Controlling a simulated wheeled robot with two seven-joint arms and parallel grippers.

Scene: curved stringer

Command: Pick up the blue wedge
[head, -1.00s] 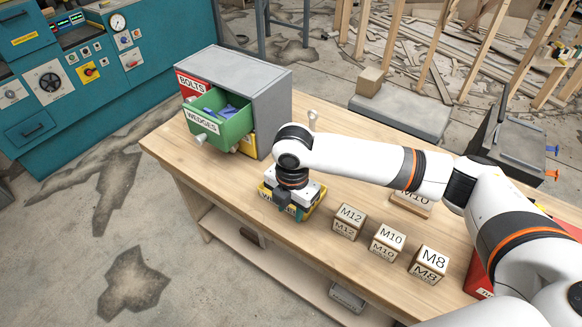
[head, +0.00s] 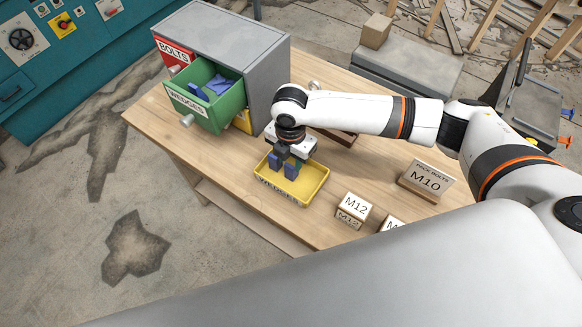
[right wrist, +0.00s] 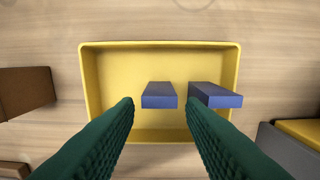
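Two blue wedges stand in a yellow tray (head: 318,186) on the bench. In the right wrist view, one blue wedge (right wrist: 159,95) shows in the gap between my fingertips; the other (right wrist: 220,98) is beside and partly beyond the right-hand fingertip. In the head view, one blue wedge (head: 275,162) and the other (head: 292,169) show below my right gripper (head: 284,157). My right gripper (right wrist: 160,103) is open, pointing down over the tray, its green fingers apart. More blue pieces (head: 219,88) lie in the open green drawer (head: 208,112). My left gripper is out of view.
A grey cabinet (head: 250,50) with a red BOLTS drawer (head: 174,53) stands left of my right arm. An M12 block (head: 353,208) and an M10 sign (head: 426,180) stand to the right. Bench surface is bare left of the tray.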

